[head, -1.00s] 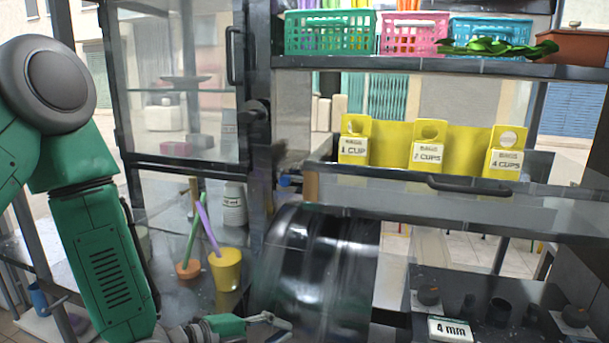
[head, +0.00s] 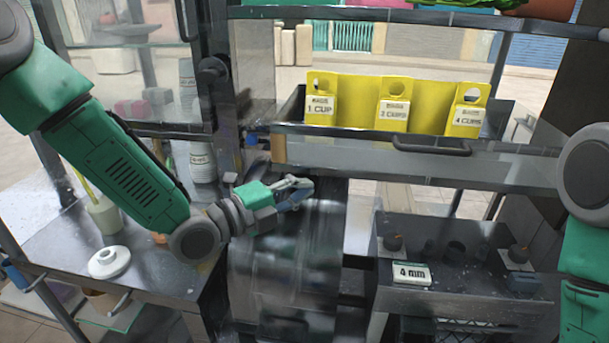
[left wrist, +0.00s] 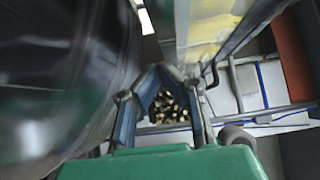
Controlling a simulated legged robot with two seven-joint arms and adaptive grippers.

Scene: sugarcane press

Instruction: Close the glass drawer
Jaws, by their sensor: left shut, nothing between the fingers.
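The glass drawer (head: 470,163) stands pulled out at the right of centre in the head view. It has a clear front, a dark rim and a dark bar handle (head: 432,146). A yellow holder (head: 360,98) with tags reading 1, 2 and 4 cups stands in it. My left gripper (head: 307,186) is shut and empty. It is below the drawer's left end, left of and lower than the handle. In the left wrist view its fingers (left wrist: 163,72) come together at the tips. My right arm shows at the right edge; its gripper is out of view.
A shiny dark drum (head: 285,265) is just below my left gripper. A glass-fronted cabinet (head: 140,70) and a metal table (head: 60,245) are at the left. A dark panel (head: 460,265) with knobs and a 4 mm tag is below the drawer. A shelf (head: 420,16) runs above it.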

